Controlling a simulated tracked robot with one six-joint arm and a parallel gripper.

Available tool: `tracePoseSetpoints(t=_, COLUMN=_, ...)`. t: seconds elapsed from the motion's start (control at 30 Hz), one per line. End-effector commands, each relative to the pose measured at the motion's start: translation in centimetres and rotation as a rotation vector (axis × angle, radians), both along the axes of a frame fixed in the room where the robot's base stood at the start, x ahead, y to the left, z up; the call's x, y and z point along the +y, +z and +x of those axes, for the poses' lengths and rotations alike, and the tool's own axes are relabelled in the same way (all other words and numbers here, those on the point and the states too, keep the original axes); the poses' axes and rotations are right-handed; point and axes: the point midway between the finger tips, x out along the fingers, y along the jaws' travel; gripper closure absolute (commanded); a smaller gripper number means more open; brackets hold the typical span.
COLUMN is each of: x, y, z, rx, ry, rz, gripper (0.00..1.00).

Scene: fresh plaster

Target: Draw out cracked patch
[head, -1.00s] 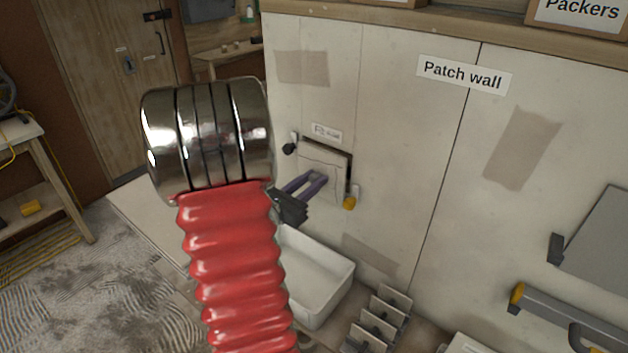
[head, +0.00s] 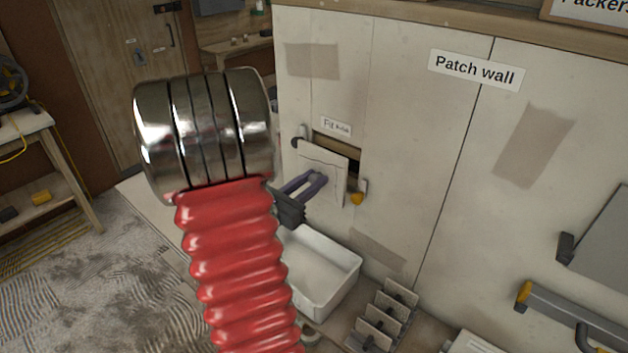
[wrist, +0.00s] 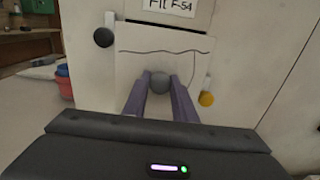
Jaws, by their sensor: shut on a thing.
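The cracked patch (head: 323,168) is a pale square plate with a thin wavy crack line across its upper part. It stands out from the patch wall (head: 400,130), and a dark opening (head: 352,165) shows above and to the right of it. My gripper (head: 316,181) is shut on the patch's round grey knob; the knob (wrist: 160,84) sits between the purple fingers in the wrist view. A dark round clip (wrist: 103,37) is at the patch's upper left and a yellow-ended clip (wrist: 206,98) at its lower right; both look turned clear of the patch.
An open white bin (head: 322,275) stands below the patch. A rack of upright plates (head: 385,315) is to its right. A grey bar with a yellow end (head: 560,312) and a grey panel (head: 604,245) are at the right.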

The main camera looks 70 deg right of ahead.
Motion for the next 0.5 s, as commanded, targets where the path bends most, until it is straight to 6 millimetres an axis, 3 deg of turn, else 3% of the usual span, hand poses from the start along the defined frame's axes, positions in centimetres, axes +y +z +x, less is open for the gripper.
tracePoseSetpoints(t=0.5, x=1.7, y=0.0, z=0.7, rx=0.000, ry=0.001, rz=-0.001, gripper=0.95)
